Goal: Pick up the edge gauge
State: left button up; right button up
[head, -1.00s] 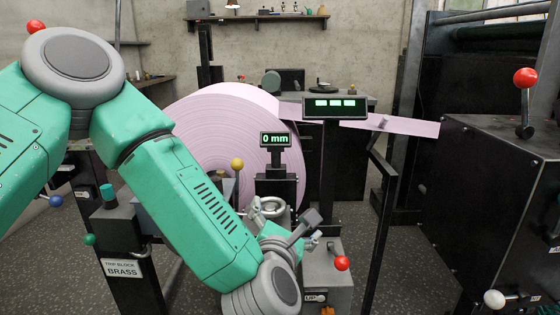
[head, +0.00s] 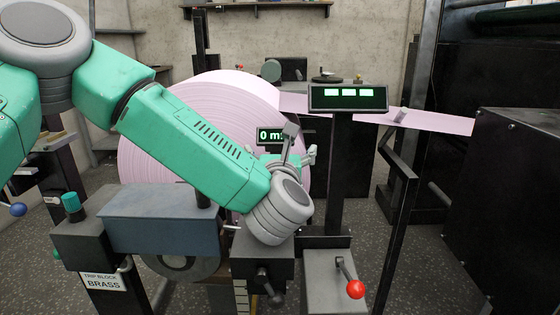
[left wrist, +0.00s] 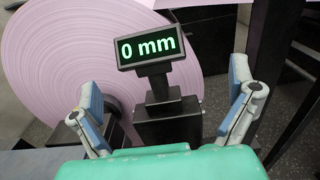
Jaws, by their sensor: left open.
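The edge gauge seems to be the small black unit with a green "0 mm" display (head: 268,136), standing in front of the big pink roll. In the left wrist view the display (left wrist: 147,47) shows whole on a short post above a black block (left wrist: 168,122). My left gripper (head: 300,143) is open and empty, and partly covers the display in the head view. In the left wrist view its fingers (left wrist: 165,82) stand apart on either side of the post, with no contact visible. My right gripper is not in view.
The pink roll (head: 160,145) is behind, its web (head: 440,122) running right past a black readout (head: 348,97). A trip block marked BRASS (head: 103,283) stands front left. A red-knobbed lever (head: 355,289) is at front right, and a dark cabinet (head: 520,200) stands far right.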

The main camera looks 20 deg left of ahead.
aim_at(276, 142)
pick_arm(q)
jog(key=shift+w+a, duration=1)
jog(key=shift+a, duration=0.2)
jog(key=x, duration=0.1)
jog(key=b+x, duration=0.1)
jog(key=x, duration=0.1)
jog(key=shift+w+d, duration=0.25)
jog(key=shift+d, duration=0.05)
jog(key=shift+w+d+r+b, duration=0.15)
jog(key=shift+w+b, duration=0.15)
jog(key=shift+w, duration=0.2)
jog(key=shift+a, duration=0.55)
jog(key=c, duration=0.4)
jog(key=shift+a, duration=0.1)
jog(key=c, duration=0.9)
jog(key=shift+d, duration=0.4)
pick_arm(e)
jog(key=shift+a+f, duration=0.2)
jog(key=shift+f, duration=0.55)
